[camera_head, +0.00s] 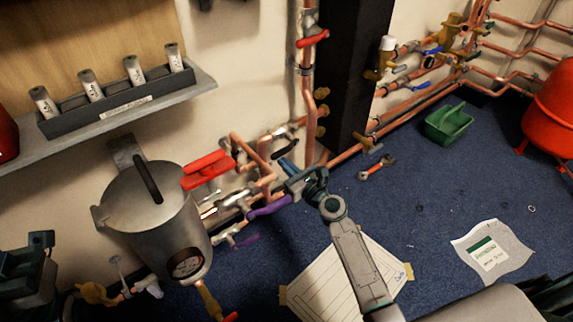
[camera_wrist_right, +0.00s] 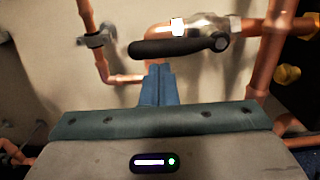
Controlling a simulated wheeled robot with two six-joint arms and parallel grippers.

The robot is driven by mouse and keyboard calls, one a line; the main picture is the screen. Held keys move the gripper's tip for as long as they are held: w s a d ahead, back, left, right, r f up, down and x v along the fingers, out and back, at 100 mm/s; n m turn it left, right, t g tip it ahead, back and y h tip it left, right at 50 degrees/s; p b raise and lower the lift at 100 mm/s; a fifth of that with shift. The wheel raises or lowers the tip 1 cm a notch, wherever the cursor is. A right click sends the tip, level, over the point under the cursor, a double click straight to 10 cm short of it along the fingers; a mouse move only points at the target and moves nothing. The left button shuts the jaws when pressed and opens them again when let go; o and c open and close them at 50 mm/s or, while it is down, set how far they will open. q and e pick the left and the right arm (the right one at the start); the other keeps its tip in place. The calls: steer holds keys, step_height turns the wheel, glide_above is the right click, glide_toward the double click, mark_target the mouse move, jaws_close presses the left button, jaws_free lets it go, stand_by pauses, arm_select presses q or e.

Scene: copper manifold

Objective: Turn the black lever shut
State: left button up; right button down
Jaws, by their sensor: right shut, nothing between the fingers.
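The black lever (camera_head: 286,149) is on a valve in the copper pipework by the wall, left of the dark column. In the right wrist view the black lever (camera_wrist_right: 172,48) lies roughly level, its grip pointing left from a pivot at its right end, about in line with the silver valve body (camera_wrist_right: 205,25). My right gripper (camera_head: 288,165) is shut and empty. In the wrist view its blue fingers (camera_wrist_right: 158,72) point up just below the middle of the lever; I cannot tell whether they touch it.
A red handle (camera_head: 207,168) and purple levers (camera_head: 268,207) sit close left of my right gripper. A metal pot with a gauge (camera_head: 150,215) stands further left. The dark column (camera_head: 347,75) rises to the right. A wrench (camera_head: 378,168) and green caddy (camera_head: 448,124) lie on the blue floor.

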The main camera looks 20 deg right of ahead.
steer(key=shift+r+m+p, duration=0.25)
steer(key=shift+m+p, duration=0.15)
steer(key=shift+p, duration=0.25)
